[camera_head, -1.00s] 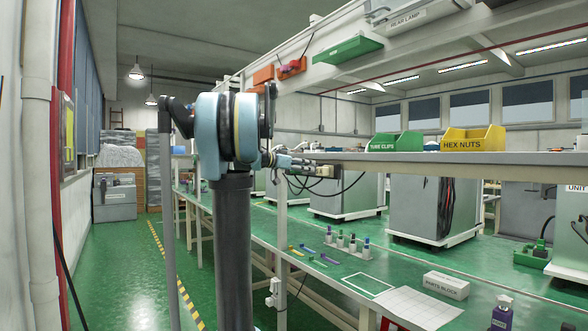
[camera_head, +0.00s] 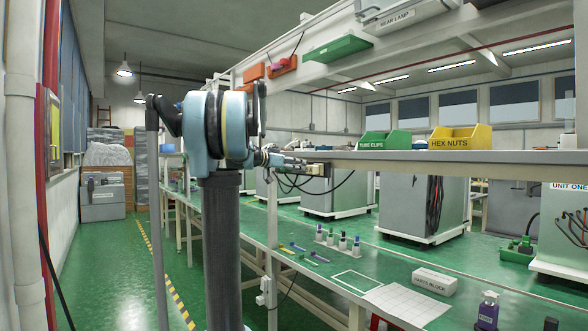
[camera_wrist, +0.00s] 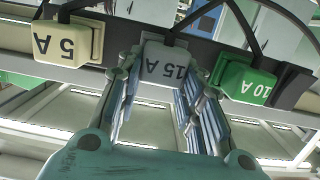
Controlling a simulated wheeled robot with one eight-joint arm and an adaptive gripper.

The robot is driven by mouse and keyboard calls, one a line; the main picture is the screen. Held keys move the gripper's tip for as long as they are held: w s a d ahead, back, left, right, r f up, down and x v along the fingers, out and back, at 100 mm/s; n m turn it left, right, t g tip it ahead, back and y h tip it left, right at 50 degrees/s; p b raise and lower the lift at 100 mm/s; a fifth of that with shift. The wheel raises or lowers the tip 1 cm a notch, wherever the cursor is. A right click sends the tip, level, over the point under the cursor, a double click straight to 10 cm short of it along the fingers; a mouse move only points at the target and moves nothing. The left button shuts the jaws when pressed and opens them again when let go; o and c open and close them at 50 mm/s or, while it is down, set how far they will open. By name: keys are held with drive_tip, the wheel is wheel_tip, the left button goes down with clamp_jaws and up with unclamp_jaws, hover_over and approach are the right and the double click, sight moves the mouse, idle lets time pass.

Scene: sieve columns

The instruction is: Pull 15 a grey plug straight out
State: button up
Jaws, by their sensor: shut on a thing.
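The grey plug marked 15 A (camera_wrist: 165,65) is in the middle of the wrist view, between a cream plug marked 5 A (camera_wrist: 68,42) and a green plug marked 10 A (camera_wrist: 246,80). My gripper (camera_wrist: 163,78) is shut on the grey plug, with one finger along each side of it. The plug sits at the dark strip (camera_wrist: 200,55) with its black cable beyond; its prongs are hidden, so I cannot tell how deep it sits. In the head view my gripper (camera_head: 292,163) is at the left end of the upper shelf, too small there to show the grey plug.
The green and cream plugs stand close on both sides of my fingers. Black cables (camera_head: 330,187) hang below the shelf (camera_head: 400,161). A green bench (camera_head: 330,262) lies below, with small bottles and a parts block (camera_head: 434,283). The aisle (camera_head: 105,265) at left is clear.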

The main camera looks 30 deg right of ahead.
drive_tip(key=shift+a, duration=0.1)
drive_tip(key=shift+s+a, duration=0.15)
drive_tip(key=shift+a, duration=1.15)
drive_tip(key=shift+s+a, duration=0.1)
drive_tip(key=shift+a, duration=1.15)
